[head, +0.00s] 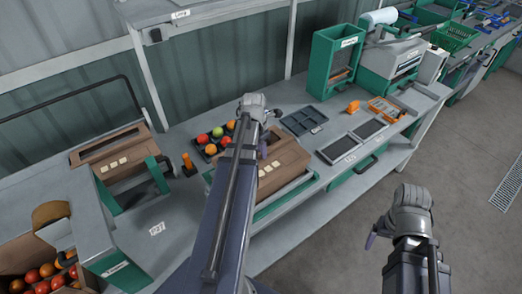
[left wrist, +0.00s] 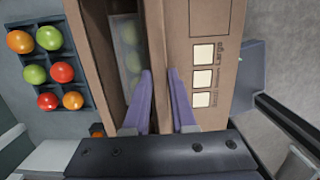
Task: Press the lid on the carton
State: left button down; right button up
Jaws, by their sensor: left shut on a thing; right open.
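The brown cardboard carton (head: 245,187) sits on the bench in front of me, partly hidden by my left arm. In the left wrist view the carton (left wrist: 92,55) is partly open, with pale green fruit showing inside. A brown lid (left wrist: 210,15) marked "Large", with a window outline and three white squares, lies beside that opening; the lid also shows in the head view (head: 290,158). My left gripper (left wrist: 160,78) is shut on the lid's edge. I cannot tell whether the lid is seated. My right gripper (head: 371,236) is open and empty, away from the bench over the floor.
A dark tray of red, green and orange tomatoes (left wrist: 62,96) stands beside the carton. A green stand (head: 158,176) with brown cardboard and three pale squares is at left. An empty grey tray (head: 316,112) and dark panels (head: 338,151) lie to the right. The floor at right is clear.

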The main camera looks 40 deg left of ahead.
pick_arm(q)
jog(key=shift+f+b, duration=0.5)
dwell(0.4)
jog(key=c, duration=0.7)
grip_release()
jog(key=shift+c, duration=1.4)
notch_tip(320, 180, up, 8)
jog(key=p, duration=0.8)
jog(key=shift+r, duration=0.1)
